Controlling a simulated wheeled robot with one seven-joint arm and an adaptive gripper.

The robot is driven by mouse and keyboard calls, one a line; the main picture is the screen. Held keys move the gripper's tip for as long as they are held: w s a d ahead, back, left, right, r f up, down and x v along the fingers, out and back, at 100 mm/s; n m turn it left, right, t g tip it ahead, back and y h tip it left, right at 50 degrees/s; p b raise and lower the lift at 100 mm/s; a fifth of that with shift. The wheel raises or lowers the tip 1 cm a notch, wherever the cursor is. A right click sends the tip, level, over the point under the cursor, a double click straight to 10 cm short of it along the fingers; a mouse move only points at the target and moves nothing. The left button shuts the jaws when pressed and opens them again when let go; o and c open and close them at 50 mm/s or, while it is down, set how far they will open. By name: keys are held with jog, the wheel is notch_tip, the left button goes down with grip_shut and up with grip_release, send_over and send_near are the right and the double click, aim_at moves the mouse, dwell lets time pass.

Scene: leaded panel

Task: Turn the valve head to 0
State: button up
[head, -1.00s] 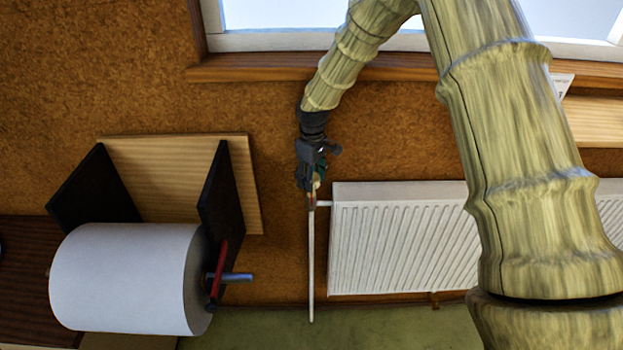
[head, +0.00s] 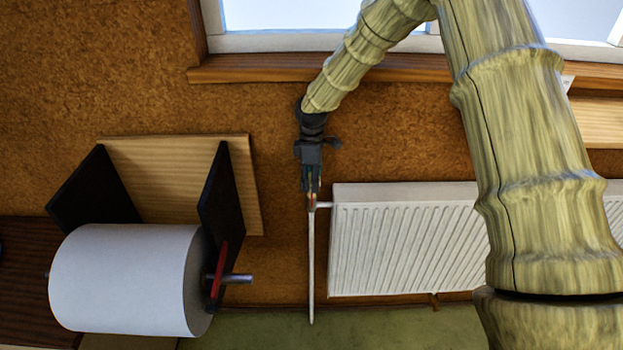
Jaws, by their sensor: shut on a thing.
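My gripper (head: 312,188) points down at the upper left corner of the white radiator (head: 400,245). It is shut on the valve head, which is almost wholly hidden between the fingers. The number or mark on the valve head cannot be read. A reddish valve part (head: 312,202) shows just below the fingertips. A thin white pipe (head: 311,265) runs down from it to the floor, and a short stub joins it to the radiator.
A large white paper roll (head: 125,280) on a wooden holder with dark side plates (head: 221,215) and a red crank (head: 220,272) stands to the left. A wooden window sill (head: 260,73) runs above. Brown wall lies between roll and radiator.

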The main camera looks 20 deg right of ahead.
jog(key=shift+w+r, duration=0.1)
jog(key=o, duration=1)
jog(key=shift+r, duration=3.7)
jog(key=shift+a, duration=0.1)
